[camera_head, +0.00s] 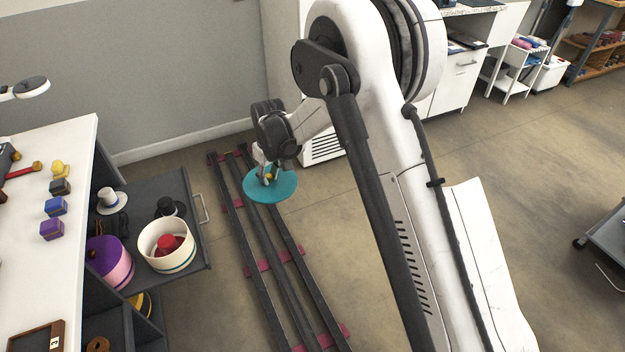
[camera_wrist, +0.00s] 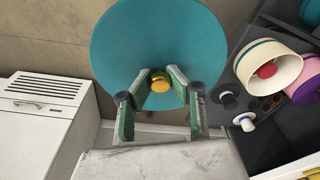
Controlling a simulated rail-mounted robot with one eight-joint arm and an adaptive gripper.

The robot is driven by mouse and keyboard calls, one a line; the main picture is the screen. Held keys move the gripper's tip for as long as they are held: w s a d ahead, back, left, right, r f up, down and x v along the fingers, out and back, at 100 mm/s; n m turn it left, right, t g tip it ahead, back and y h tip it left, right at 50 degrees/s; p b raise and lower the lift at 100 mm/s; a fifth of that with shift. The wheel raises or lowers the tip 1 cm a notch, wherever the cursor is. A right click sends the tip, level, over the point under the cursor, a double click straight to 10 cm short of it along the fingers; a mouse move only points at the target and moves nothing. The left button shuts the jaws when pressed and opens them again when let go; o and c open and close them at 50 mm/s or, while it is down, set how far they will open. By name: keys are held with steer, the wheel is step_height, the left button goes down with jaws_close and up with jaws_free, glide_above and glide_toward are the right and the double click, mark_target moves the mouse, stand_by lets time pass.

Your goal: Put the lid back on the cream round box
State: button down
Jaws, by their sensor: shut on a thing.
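A round teal lid (camera_head: 283,190) with a small yellow knob hangs in the air over the floor rails, right of the open drawer. My gripper (camera_head: 268,178) is shut on the lid's knob. In the wrist view, the fingers (camera_wrist: 158,92) close on the yellow knob (camera_wrist: 160,82), with the teal disc (camera_wrist: 160,35) behind it. The cream round box (camera_head: 152,258) stands open in the drawer, with a thin teal band near its base and a red thing (camera_head: 168,244) inside. It also shows in the wrist view (camera_wrist: 288,74). Lid and box are well apart.
The open drawer (camera_head: 196,248) also holds a purple-pink round box (camera_head: 108,262), a white hat (camera_head: 110,200) and a black hat (camera_head: 170,207). A white counter (camera_head: 30,240) with several small coloured blocks stands at left. Dark rails (camera_head: 262,262) run along the floor.

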steer(key=s+a+f+n+b, duration=0.1)
steer(key=s+a+f+n, duration=0.15)
steer(key=a, duration=0.95)
steer(key=s+a+f+n+g+b, duration=0.15)
steer(key=s+a+n, duration=0.25)
steer(key=a, duration=0.9)
steer(key=s+a+f+n+b, duration=0.1)
steer(key=s+a+f+n, duration=0.25)
steer(key=a, duration=0.85)
steer(key=shift+m+y, duration=0.3)
steer(key=shift+m, duration=0.1)
steer(key=shift+f+b, duration=1.45)
steer(key=shift+f, duration=1.45)
steer(key=shift+s+d+f+b, duration=0.1)
steer(key=shift+f+b, duration=0.1)
steer(key=shift+b, duration=0.65)
steer(key=c, duration=1.1)
jaws_free()
steer(key=shift+r, duration=0.2)
